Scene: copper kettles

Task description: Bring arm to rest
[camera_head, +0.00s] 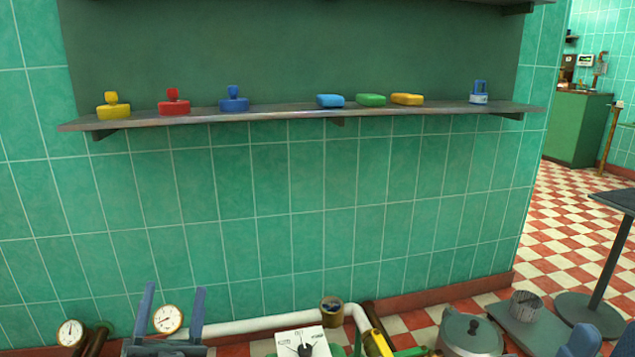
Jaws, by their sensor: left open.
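My left gripper (172,292) is at the bottom left of the head view, with its two blue-grey fingers pointing up and spread apart. It is open and nothing is between the fingers; a round dial gauge (168,319) shows behind the gap. Its arm is mostly cut off by the lower edge. Blue rounded parts (583,339) at the bottom right corner may belong to my right arm or gripper, but they are cut off and I cannot tell its jaw state.
A wall shelf (300,112) holds yellow, red and blue knobbed pieces, several coloured blocks and a small blue item. Below are a white pipe (250,325), a white dial box (303,343), a brown cup (331,311) and a grey-green kettle (470,333). A table (612,199) stands right.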

